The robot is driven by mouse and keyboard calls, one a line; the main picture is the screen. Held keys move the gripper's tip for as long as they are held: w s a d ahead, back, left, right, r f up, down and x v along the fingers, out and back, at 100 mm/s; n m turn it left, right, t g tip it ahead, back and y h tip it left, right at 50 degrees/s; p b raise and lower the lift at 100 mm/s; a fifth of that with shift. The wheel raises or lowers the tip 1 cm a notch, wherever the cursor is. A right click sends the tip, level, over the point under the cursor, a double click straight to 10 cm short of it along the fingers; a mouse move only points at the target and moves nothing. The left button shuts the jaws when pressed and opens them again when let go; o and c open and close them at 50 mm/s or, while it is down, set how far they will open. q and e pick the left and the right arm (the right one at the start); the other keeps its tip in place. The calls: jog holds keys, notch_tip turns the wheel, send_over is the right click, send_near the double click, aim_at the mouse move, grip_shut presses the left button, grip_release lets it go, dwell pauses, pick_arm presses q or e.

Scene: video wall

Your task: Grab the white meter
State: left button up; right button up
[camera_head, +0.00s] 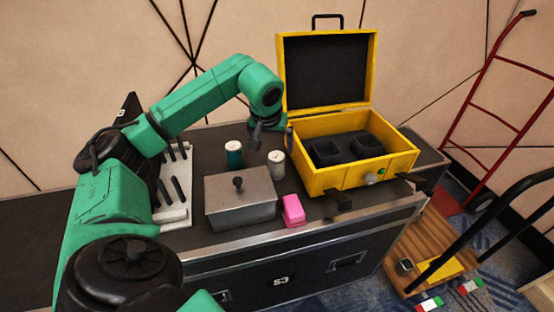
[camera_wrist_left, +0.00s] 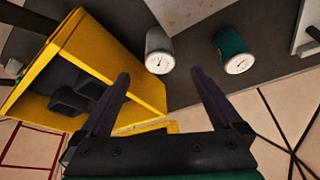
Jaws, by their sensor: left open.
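The white meter (camera_head: 277,163) is a small upright cylinder with a round dial on top. It stands on the black case top between the teal meter (camera_head: 234,155) and the yellow toolbox (camera_head: 318,177). In the wrist view, the white meter (camera_wrist_left: 159,52) shows near the fingertips, between the two fingers in the picture, and the teal meter (camera_wrist_left: 233,52) lies to its right. My left gripper (camera_head: 256,135) is above and behind the white meter, pointing down. Its fingers (camera_wrist_left: 160,76) are open with nothing held. My right gripper is not in view.
The open yellow toolbox has a raised lid (camera_head: 326,70) close to my left gripper. A grey metal box (camera_head: 240,208) with a knob and a pink block (camera_head: 292,211) stand in front of the meters. A white tool tray (camera_head: 172,215) is at left. A red hand truck (camera_head: 497,105) stands at right.

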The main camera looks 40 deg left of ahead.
aim_at(276, 159)
pick_arm(q)
notch_tip(276, 159, down, 2)
jog(key=shift+d+f, duration=0.1)
jog(key=x, duration=0.3)
jog(key=shift+w+f, duration=0.25)
jog(key=shift+w, duration=0.05)
jog(key=x, duration=0.5)
jog(key=shift+a+f, duration=0.1)
jog(key=shift+a, duration=0.1)
jog(key=shift+w+a+f, duration=0.1)
jog(key=shift+w+f, duration=0.05)
jog(key=shift+f, duration=0.15)
jog(key=shift+r, duration=0.1)
jog(key=c, duration=1.1)
grip_shut()
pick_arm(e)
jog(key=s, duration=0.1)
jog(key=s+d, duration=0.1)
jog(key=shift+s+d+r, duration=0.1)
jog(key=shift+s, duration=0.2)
